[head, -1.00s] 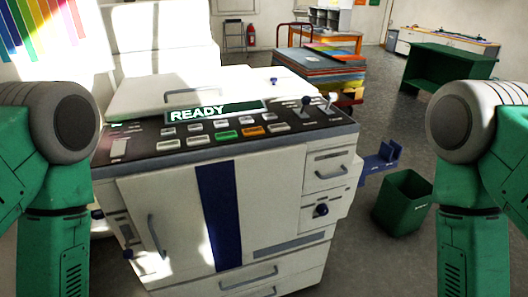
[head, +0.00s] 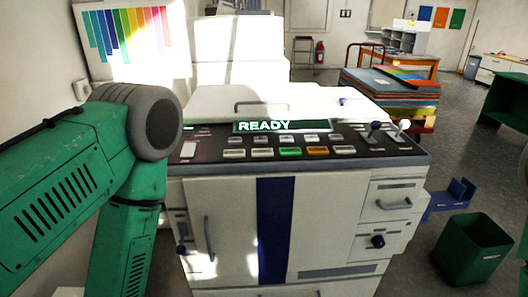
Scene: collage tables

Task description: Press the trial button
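A large white machine (head: 220,220) with a dark blue vertical stripe stands in front of me in the head view. Its dark control panel (head: 215,150) slopes along the top front edge, under a green display (head: 281,126) reading "READY". The panel has two rows of buttons, most pale, with a green button (head: 289,152) and an orange button (head: 317,151) in the lower row. I cannot read which is the trial button. My green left arm shows at the left, but its gripper is out of view. My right arm and gripper are out of view.
A blue bracket (head: 452,195) juts from the machine's right side, near a green bin (head: 472,249) on the floor. A stack of coloured sheets (head: 391,90) stands behind. Floor is open at the right.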

